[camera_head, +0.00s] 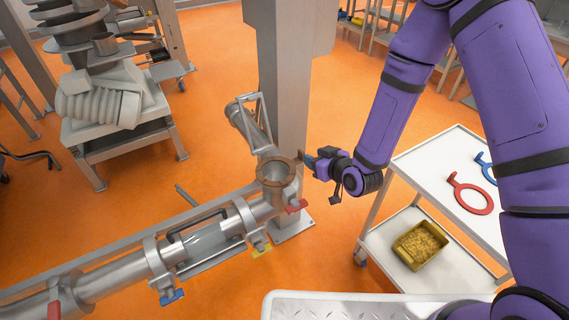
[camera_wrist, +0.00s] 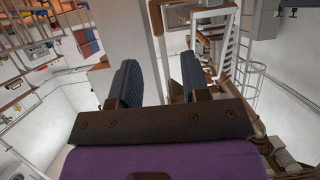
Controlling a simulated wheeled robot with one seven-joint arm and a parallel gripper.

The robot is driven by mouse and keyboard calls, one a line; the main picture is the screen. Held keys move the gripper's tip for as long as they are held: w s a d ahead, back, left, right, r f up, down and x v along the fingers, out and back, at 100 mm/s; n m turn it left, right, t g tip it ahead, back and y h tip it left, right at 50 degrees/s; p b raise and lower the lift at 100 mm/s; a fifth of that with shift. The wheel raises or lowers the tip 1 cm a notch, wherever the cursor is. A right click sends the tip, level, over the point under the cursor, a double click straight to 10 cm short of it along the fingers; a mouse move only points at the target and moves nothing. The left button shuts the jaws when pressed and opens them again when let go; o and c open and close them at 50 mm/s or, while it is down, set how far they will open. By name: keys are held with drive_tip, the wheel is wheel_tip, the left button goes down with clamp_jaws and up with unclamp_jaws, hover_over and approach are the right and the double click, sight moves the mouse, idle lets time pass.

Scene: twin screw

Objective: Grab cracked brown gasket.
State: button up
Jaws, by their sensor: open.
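The brown gasket (camera_head: 262,170) is a ring with a tab, lying on the open top of the upright pipe end. Its tab points right, toward my gripper (camera_head: 308,162). Any crack is too small to make out. My gripper is open, close to the right of the tab; I cannot tell whether they touch. In the wrist view, my gripper's two dark fingers (camera_wrist: 162,82) are apart with nothing held between them. A brown upright piece (camera_wrist: 157,17) shows beyond them, probably the gasket's tab.
A grey column (camera_head: 283,80) stands just behind the pipe end. A white cart (camera_head: 420,165) at the right carries a red ring (camera_head: 473,198) and a blue ring (camera_head: 484,165), with a yellow bin (camera_head: 420,246) below. Steel piping (camera_head: 110,284) runs to the lower left.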

sight(301, 151)
drive_tip(key=shift+x, duration=4)
drive_tip(key=shift+d+f, duration=0.1)
drive_tip(key=shift+f, duration=0.05)
clamp_jaws()
